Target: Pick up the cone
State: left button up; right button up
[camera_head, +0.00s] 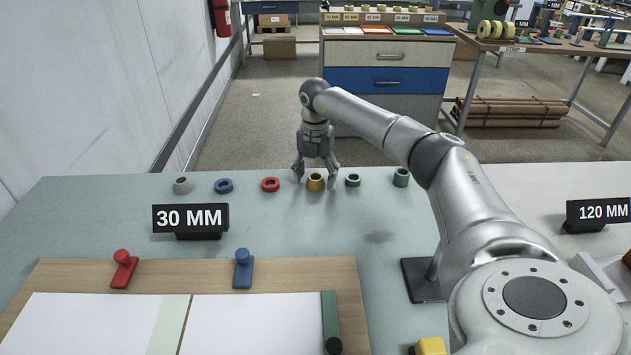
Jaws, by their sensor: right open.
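A row of small ring-shaped, hollow pieces stands along the far edge of the table. I cannot tell which of them is called the cone. A gold piece (316,183) is near the middle of the row. My right gripper (316,177) points down over it, open, with one finger on each side of the gold piece; I cannot tell whether they touch it. To its left are a red ring (270,184), a blue ring (223,186) and a grey piece (183,186). To its right are a low green ring (352,181) and a taller green piece (401,178). My left gripper is not in view.
A "30 MM" sign (190,219) stands in front of the row at left. A wooden board (272,275) with white sheets lies nearer, with red (124,270) and blue (243,270) knobbed pieces. A "120 MM" sign (600,214) stands at right.

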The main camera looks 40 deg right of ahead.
jog(key=c, duration=1.2)
jog(key=shift+r, duration=0.1)
